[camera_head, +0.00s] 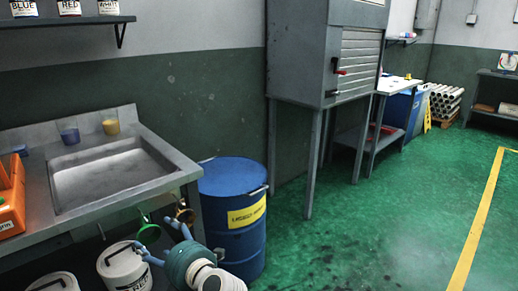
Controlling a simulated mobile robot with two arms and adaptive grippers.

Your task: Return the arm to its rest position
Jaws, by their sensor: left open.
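My left gripper (162,241) shows at the bottom, left of the middle, in the head view. Its two blue-grey fingers are spread apart with nothing between them. The teal and white part of my arm behind it runs down to the bottom edge of the picture. The gripper appears in front of the lower part of the sink bench (165,181) and beside the blue barrel (235,214). I cannot tell the exact gap to either. My right gripper is not in view.
White buckets (122,268) and a green funnel (148,233) are near the gripper. An orange crate (11,205) and cups (110,127) stand on the bench. A grey cabinet (340,60) stands beyond the barrel. Green floor (400,220) is clear at right.

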